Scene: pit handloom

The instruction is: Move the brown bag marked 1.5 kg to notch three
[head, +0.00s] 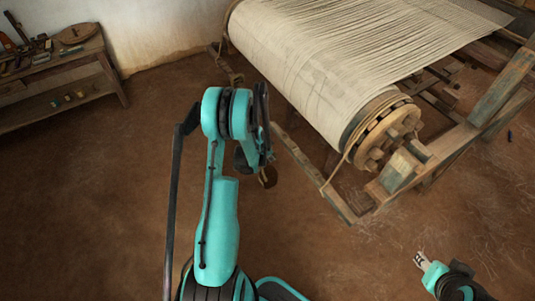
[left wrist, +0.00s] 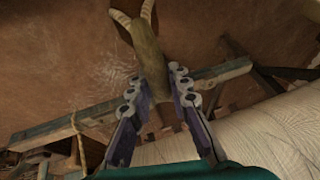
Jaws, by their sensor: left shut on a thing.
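My left gripper (head: 265,150) is beside the front left end of the loom. In the left wrist view my left gripper (left wrist: 155,85) is shut on a long brown-olive thing (left wrist: 152,55), which looks like the neck of the brown bag, with pale curved strips at its far end. In the head view a small brown piece, likely the bag (head: 268,178), hangs under the gripper, mostly hidden. No weight mark is readable. A wooden lever bar (head: 308,165) slants beside the loom; I cannot make out its notches. My right gripper (head: 420,260) is low at the right, away from the loom, apparently empty.
The loom's cloth roller (head: 300,80) has a toothed wooden wheel (head: 388,138) at its end, with a rope (head: 352,145) beside it. A wooden frame (head: 455,140) juts out at right. A low bench (head: 60,85) stands far left. The earthen floor between is clear.

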